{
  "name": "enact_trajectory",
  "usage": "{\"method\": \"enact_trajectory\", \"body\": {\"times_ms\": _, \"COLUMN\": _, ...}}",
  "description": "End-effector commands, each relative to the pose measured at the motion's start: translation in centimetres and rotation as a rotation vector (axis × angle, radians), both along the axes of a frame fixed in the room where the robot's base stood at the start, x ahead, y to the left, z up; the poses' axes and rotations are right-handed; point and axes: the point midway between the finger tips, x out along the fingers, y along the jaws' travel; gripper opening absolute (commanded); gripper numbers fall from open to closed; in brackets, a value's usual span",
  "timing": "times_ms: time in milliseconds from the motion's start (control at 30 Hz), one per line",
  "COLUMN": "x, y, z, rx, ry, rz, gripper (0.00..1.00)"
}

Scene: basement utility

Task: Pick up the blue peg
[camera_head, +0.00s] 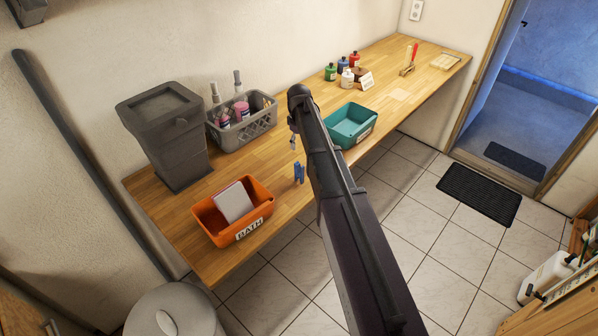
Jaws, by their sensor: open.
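The blue peg (299,173) stands on the wooden bench near its front edge, between the orange tray and my arm. It looks like a small clothes peg. My arm reaches in from the bottom right over the bench. My gripper (293,143) shows only as a small grey part below the arm's end, up and slightly left of the peg in the picture. It is open and apart from the peg. Most of the gripper is hidden behind the arm.
An orange tray (264,208) labelled BATH holds a white block, left of the peg. A grey basket (249,132) with bottles and a dark bin (168,140) stand behind. A teal tray (368,128) is right of my arm. Bare wood surrounds the peg.

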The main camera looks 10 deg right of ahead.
Motion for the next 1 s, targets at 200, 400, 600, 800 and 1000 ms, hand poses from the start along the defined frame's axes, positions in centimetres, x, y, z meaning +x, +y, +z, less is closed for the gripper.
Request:
{"method": "enact_trajectory", "body": {"times_ms": 200, "x": 0.0, "y": 0.0, "z": -1.2, "rx": 0.000, "ry": 0.000, "rz": -0.001, "gripper": 0.69}}
{"method": "enact_trajectory", "body": {"times_ms": 400, "x": 0.0, "y": -0.1, "z": -2.8, "rx": 0.000, "ry": 0.000, "rz": -0.002, "gripper": 0.69}}
{"method": "enact_trajectory", "body": {"times_ms": 600, "x": 0.0, "y": -0.1, "z": -4.3, "rx": 0.000, "ry": 0.000, "rz": -0.002, "gripper": 0.69}}
{"method": "enact_trajectory", "body": {"times_ms": 800, "x": 0.0, "y": -0.1, "z": -5.8, "rx": 0.000, "ry": 0.000, "rz": -0.002, "gripper": 0.69}}
{"method": "enact_trajectory", "body": {"times_ms": 1000, "x": 0.0, "y": -0.1, "z": -7.2, "rx": 0.000, "ry": 0.000, "rz": -0.003, "gripper": 0.69}}
